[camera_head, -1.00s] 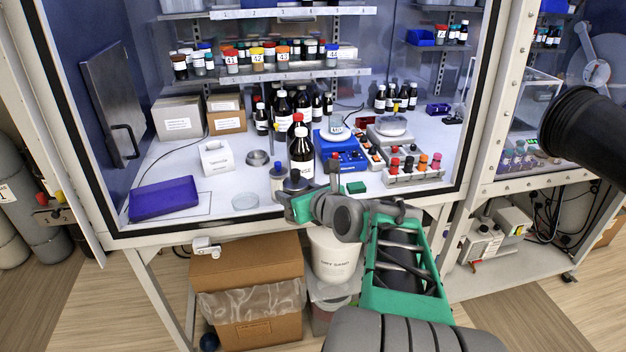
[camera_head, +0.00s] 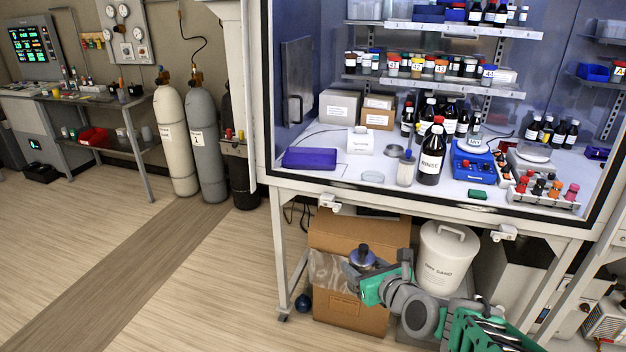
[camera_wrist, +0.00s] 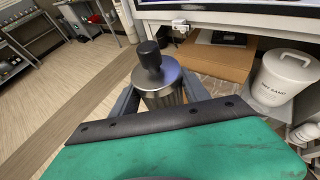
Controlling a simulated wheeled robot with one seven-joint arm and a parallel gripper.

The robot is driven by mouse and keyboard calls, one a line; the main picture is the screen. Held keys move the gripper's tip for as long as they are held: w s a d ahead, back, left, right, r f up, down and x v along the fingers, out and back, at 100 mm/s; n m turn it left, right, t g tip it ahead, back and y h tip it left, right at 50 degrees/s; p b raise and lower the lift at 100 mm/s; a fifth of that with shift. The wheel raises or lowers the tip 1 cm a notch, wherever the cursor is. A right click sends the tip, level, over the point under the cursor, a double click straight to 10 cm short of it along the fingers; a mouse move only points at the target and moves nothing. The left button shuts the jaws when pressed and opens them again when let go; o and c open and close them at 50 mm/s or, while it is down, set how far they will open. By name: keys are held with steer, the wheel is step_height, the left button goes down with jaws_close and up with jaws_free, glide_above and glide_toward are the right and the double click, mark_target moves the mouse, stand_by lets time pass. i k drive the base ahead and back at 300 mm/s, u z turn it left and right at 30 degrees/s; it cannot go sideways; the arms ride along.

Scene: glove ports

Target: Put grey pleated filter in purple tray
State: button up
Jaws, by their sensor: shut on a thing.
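My gripper (camera_head: 376,272) is shut on a shiny grey cylinder with a black knob (camera_head: 362,257), held upright outside the cabinet, in front of the cardboard box. In the wrist view the cylinder (camera_wrist: 160,84) stands between the two fingers (camera_wrist: 160,98). Fine vertical ridges show low on its side, so it looks like the grey pleated filter; its lower end is hidden by my gripper. The purple tray (camera_head: 309,158) lies flat at the front left of the cabinet floor, above and left of my gripper in the head view. It is not visible in the wrist view.
The cabinet's front sill (camera_head: 400,198) lies between my gripper and the tray. A white box (camera_head: 360,141), a glass dish (camera_head: 373,176) and a RINSE bottle (camera_head: 432,153) stand right of the tray. Below are a cardboard box (camera_head: 345,312) and white bucket (camera_head: 446,258).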

mark_target(310, 160)
steer(key=z, duration=0.35)
steer(key=k, duration=0.25)
steer(key=u, duration=1.75)
steer(key=i, duration=1.5)
steer(key=z, duration=0.8)
steer(key=i, duration=0.75)
steer(key=z, duration=0.85)
